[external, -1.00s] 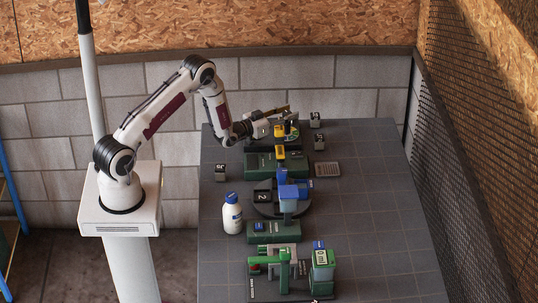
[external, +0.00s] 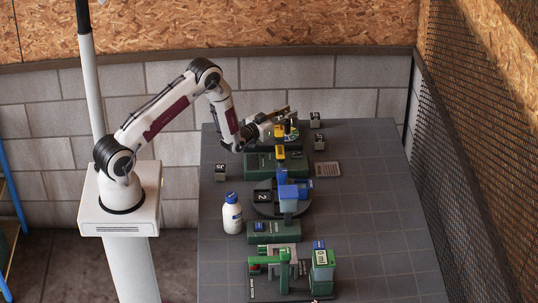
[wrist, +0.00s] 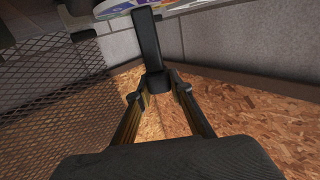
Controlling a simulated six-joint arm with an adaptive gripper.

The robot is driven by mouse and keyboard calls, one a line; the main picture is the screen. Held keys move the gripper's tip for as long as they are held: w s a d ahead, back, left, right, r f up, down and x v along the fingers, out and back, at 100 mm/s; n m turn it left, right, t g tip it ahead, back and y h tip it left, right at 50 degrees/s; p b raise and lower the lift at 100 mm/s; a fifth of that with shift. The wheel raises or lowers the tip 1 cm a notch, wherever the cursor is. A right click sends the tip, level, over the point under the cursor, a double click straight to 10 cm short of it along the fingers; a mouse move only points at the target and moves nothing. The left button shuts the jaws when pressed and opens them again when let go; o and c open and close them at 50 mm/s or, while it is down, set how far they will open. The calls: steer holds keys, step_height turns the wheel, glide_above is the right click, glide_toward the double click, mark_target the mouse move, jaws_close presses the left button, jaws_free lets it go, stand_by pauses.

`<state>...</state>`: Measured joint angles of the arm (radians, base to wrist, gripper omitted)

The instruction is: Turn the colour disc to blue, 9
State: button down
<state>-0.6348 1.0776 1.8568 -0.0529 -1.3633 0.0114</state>
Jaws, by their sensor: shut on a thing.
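The colour disc (wrist: 198,8) shows only in part at the top of the wrist view, with white and several coloured patches. A black upright peg (wrist: 147,45) reaches from the disc's edge down between my fingertips. My gripper (wrist: 158,90) is shut on the peg's end. In the external view my gripper (external: 284,114) is at the far end of the table, over the disc's unit (external: 292,133). The arm and fingers hide much of that unit. The number or colour set on the disc cannot be read.
Green blocks (external: 262,162), a blue-topped device (external: 288,192) on a dark round base, a white bottle (external: 232,215) and a green machine (external: 284,268) stand along the table's middle. The table's right side (external: 385,220) is clear.

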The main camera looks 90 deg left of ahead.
steer(key=shift+n+g+y, duration=0.6)
steer(key=shift+y, duration=0.1)
steer(key=c, duration=1.8)
jaws_free()
steer(key=shift+r, duration=0.2)
steer(key=shift+r, duration=4.8)
